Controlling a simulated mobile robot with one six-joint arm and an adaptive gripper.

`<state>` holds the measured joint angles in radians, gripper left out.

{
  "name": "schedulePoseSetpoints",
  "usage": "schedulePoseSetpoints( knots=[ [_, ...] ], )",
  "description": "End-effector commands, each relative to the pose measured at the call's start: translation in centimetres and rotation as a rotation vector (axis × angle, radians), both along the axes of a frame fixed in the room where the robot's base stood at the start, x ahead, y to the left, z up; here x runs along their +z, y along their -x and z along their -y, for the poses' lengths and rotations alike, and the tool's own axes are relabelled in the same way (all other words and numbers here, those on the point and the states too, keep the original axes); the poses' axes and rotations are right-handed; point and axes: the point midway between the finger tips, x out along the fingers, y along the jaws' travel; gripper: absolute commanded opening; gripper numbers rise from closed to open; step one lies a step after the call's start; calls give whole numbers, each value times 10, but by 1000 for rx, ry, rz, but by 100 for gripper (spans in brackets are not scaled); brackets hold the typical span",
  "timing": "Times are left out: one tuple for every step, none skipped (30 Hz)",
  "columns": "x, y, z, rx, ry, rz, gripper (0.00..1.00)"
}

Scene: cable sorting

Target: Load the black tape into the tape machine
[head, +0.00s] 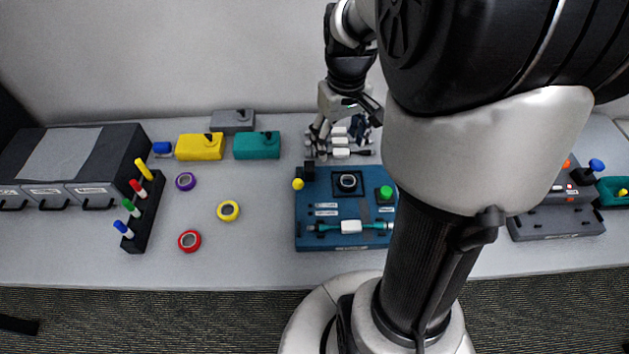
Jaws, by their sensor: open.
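The tape machine (321,238) is a blue box on the table, with a black square recess, a green button (385,192) and a yellow knob (298,184). A dark ring with a pale core, apparently the black tape (348,182), sits at the square; whether it is fully seated cannot be told. A teal cable with a white tag (351,227) lies across the machine's front. My gripper (324,143) is open, pointing down behind the machine, near several white-tagged cables (341,141). I see nothing held. My arm hides the machine's right edge.
Purple (185,181), yellow (228,211) and red (189,241) tape rolls lie left of the machine. A black marker rack (147,218) and grey drawers (90,165) stand further left. Yellow (199,147), teal (257,146) and grey (231,121) boxes are behind.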

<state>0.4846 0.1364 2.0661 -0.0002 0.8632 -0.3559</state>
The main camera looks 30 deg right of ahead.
Motion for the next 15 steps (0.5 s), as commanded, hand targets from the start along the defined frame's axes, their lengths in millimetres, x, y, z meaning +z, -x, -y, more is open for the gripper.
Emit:
schedulePoseSetpoints(
  knots=[
    [21,6,-25,22,15,38,64],
    [31,11,-39,31,22,57,64],
    [43,19,-57,41,26,81,64],
    [51,26,-69,49,30,101,64],
    [58,33,-81,56,32,119,64],
    [66,43,-97,66,34,145,64],
    [71,52,-108,73,35,164,64],
    [75,60,-118,80,34,184,64],
    [80,71,-130,89,32,209,64],
    [82,80,-139,96,31,227,64],
    [84,88,-146,101,27,243,64],
    [86,98,-154,108,23,264,64],
    [86,104,-160,113,19,277,64],
    [86,110,-164,117,16,289,64],
    [86,117,-169,122,11,304,64]
  ],
)
